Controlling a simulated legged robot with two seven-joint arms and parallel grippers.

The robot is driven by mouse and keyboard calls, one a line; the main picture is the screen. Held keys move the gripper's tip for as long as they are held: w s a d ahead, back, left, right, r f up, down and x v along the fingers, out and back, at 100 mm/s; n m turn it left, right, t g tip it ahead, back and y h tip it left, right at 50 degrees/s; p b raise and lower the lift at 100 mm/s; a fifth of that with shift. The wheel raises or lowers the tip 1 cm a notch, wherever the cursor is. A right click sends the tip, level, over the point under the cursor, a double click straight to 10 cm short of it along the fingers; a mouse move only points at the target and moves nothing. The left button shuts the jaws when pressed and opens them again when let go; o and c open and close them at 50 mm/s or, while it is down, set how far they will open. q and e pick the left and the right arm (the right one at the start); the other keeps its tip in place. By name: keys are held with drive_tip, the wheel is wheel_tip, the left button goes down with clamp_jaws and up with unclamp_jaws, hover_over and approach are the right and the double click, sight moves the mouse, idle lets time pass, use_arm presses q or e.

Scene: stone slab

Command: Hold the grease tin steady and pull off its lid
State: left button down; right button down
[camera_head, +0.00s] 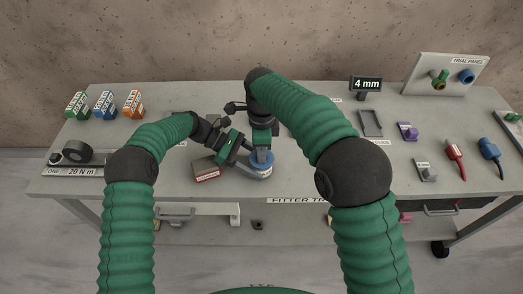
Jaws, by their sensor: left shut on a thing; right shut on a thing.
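The grease tin (262,170) is a small, round blue-and-grey thing near the front middle of the stone slab. My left gripper (244,160) comes in from the left and is shut on the tin's side. My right gripper (262,150) points down from above and is shut on the lid at the tin's top. The fingers hide most of the lid, and I cannot tell whether it has parted from the tin.
Orange, blue and green boxes (104,104) stand at the back left. A tilted panel (444,75) stands back right, with red and blue handles (455,157) nearer.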

drive_tip(key=c, duration=2)
unclamp_jaws()
clamp_jaws()
drive_tip(key=shift+r, duration=0.15)
drive_tip(key=shift+r, duration=3.9)
use_arm(q)
drive_tip(key=shift+c, duration=1.4)
unclamp_jaws()
